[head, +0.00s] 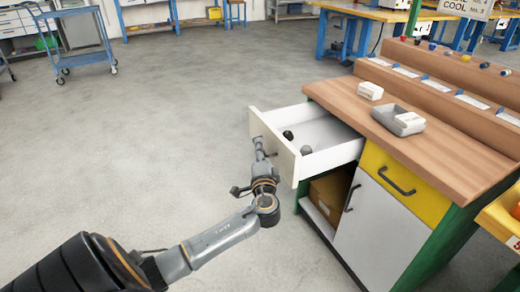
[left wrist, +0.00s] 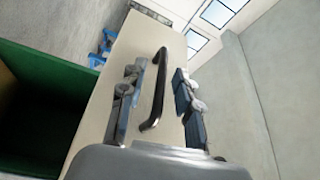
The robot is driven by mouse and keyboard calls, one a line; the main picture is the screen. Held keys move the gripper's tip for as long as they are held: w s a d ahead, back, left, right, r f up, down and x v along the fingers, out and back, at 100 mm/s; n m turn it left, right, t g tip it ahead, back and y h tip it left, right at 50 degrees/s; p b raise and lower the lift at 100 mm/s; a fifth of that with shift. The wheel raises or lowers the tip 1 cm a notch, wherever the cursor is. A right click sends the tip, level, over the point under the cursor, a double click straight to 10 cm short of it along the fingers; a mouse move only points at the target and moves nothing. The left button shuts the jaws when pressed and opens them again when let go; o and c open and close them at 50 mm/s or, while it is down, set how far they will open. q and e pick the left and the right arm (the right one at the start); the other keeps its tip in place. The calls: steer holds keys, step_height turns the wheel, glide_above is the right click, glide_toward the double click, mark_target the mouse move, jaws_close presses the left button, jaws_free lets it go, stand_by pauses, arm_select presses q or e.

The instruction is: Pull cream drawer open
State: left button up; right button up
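The cream drawer (head: 333,158) is pulled well out of the workbench on its left side, with its inside showing. Its front panel (left wrist: 112,75) fills the middle of the left wrist view. The dark bar handle (left wrist: 157,90) on that panel stands between the fingers of my left gripper (left wrist: 159,88). The fingers are apart, with a visible gap on both sides of the handle. In the head view my left gripper (head: 264,155) is at the drawer front, and the handle is mostly hidden there. My right gripper is in neither view.
Small dark items (head: 289,135) lie in the drawer. An open compartment with a cardboard box (head: 328,195) is below it. A yellow drawer (head: 400,185) sits to the right. A grey tray (head: 398,119) stands on the bench top.

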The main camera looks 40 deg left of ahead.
arm_select(q)
steer(key=v, duration=1.1)
steer(key=shift+f, duration=0.1)
